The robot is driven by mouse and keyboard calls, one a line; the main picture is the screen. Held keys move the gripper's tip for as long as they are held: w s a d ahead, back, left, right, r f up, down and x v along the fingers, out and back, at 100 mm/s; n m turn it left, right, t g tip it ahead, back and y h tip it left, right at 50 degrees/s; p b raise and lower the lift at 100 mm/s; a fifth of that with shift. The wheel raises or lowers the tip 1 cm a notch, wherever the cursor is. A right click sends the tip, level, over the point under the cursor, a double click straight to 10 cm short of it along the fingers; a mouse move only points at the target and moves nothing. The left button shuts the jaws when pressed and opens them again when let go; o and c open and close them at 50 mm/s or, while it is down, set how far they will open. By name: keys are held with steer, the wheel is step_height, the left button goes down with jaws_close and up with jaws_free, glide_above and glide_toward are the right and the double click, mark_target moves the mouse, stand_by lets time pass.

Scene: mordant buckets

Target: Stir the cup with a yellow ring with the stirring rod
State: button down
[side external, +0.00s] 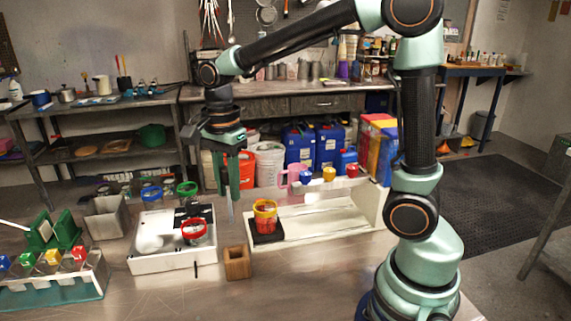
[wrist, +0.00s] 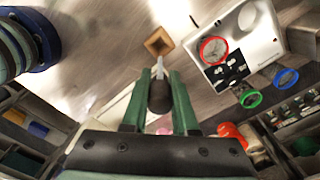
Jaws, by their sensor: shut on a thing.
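My gripper (side external: 230,186) is shut on the stirring rod (side external: 230,212), which hangs straight down above the bench. In the wrist view my gripper's green fingers (wrist: 159,90) flank the rod's dark handle (wrist: 160,99), and its pale end points away. The cup with a yellow ring (side external: 265,216) holds red contents and stands upright on a black pad, to the right of the rod. The rod is apart from the cup. I cannot make out this cup in the wrist view.
An empty-looking square wooden holder (side external: 237,263) stands in front; it shows in the wrist view (wrist: 158,42). A white device (side external: 172,258) carries a red-ringed cup (side external: 194,232). Blue- and green-ringed cups stand behind. A white tray (side external: 335,222) lies to the right.

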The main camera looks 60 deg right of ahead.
mark_target(226, 167)
step_height(226, 167, up, 6)
steer(key=shift+w+d+r, duration=0.1)
steer(key=shift+d, duration=0.15)
steer(key=d+f+m, duration=0.2)
steer(key=d+f, duration=0.1)
steer(key=d, duration=0.4)
steer(key=w+d+f+m, duration=0.1)
steer(key=d+f+m, duration=0.1)
steer(key=d, duration=0.4)
steer(key=shift+d+f+m, duration=0.3)
steer(key=shift+d+f, duration=0.05)
steer(key=shift+f, duration=0.05)
steer(key=shift+f, duration=0.15)
step_height(226, 167, down, 11)
stand_by(0.5)
stand_by(0.5)
